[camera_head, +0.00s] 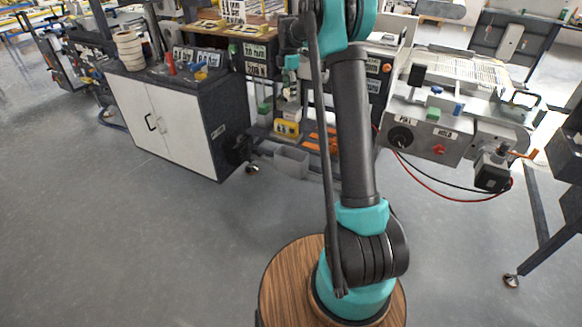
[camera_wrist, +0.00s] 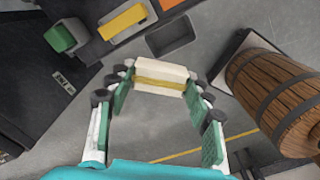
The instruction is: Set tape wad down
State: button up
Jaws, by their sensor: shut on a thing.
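In the wrist view, the tape wad (camera_wrist: 160,78) is a white block with a yellow band across it. It sits between the fingertips of my gripper (camera_wrist: 158,84). The green-padded fingers are spread wide and shut on its two sides. The wad is held above the grey floor. In the head view my gripper (camera_head: 290,90) is small, pointing down in front of the workbench, and the wad cannot be made out there.
A grey open bin (camera_head: 291,160) stands low below my gripper; it also shows in the wrist view (camera_wrist: 170,37). A white cabinet (camera_head: 165,125) stands left and a machine (camera_head: 435,135) right.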

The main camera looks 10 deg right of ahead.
aim_at(292, 164)
jog(key=s+f+n, duration=0.1)
jog(key=f, duration=0.9)
jog(key=s+f+n, duration=0.1)
jog(key=f, duration=1)
jog(key=s+f+n, duration=0.1)
jog(key=f, duration=0.9)
jog(key=shift+d+f, duration=0.2)
jog(key=shift+f, duration=0.2)
jog(key=shift+s+f, duration=0.1)
jog(key=shift+f, duration=2.2)
jog(key=shift+f, duration=0.1)
jog(key=o, duration=0.9)
